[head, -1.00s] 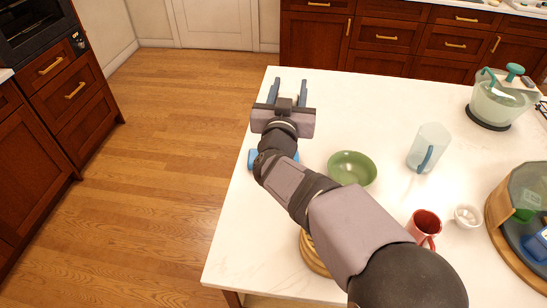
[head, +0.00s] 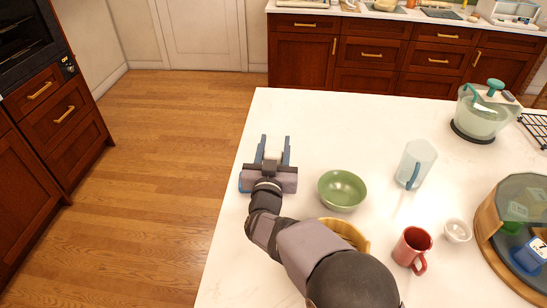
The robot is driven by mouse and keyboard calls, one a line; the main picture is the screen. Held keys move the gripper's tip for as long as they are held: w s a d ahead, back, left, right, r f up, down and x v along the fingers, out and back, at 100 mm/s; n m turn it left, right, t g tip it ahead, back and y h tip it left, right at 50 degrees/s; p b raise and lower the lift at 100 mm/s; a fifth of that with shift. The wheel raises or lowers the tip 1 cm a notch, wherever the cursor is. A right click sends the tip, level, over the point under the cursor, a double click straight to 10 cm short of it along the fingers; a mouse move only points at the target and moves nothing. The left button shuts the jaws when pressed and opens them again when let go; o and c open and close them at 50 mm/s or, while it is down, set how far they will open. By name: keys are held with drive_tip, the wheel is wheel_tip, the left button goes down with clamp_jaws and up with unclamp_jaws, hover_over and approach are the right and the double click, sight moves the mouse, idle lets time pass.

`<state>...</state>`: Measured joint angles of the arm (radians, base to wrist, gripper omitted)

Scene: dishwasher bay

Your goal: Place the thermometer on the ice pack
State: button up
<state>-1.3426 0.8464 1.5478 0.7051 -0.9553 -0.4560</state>
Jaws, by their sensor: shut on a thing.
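My gripper (head: 274,148) is low over the left part of the white counter, its two fingers pointing away from me. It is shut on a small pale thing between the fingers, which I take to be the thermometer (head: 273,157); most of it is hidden. I cannot tell whether the held thing touches the ice pack.
A green bowl (head: 342,189) stands right of my gripper. Further right are a clear pitcher (head: 414,163), a red mug (head: 411,247) and a small white bowl (head: 457,230). The white counter (head: 330,120) is bare beyond the gripper; its left edge is close.

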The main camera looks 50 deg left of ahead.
drive_tip(key=shift+f+p, duration=0.55)
drive_tip(key=shift+f, duration=1.8)
drive_tip(key=shift+f, duration=0.1)
drive_tip(key=shift+f, duration=0.15)
drive_tip(key=o, duration=1.1)
drive_tip(key=shift+r, duration=0.35)
drive_tip(key=b+v, duration=0.3)
drive_tip(key=v, duration=0.9)
drive_tip(key=shift+f, duration=0.1)
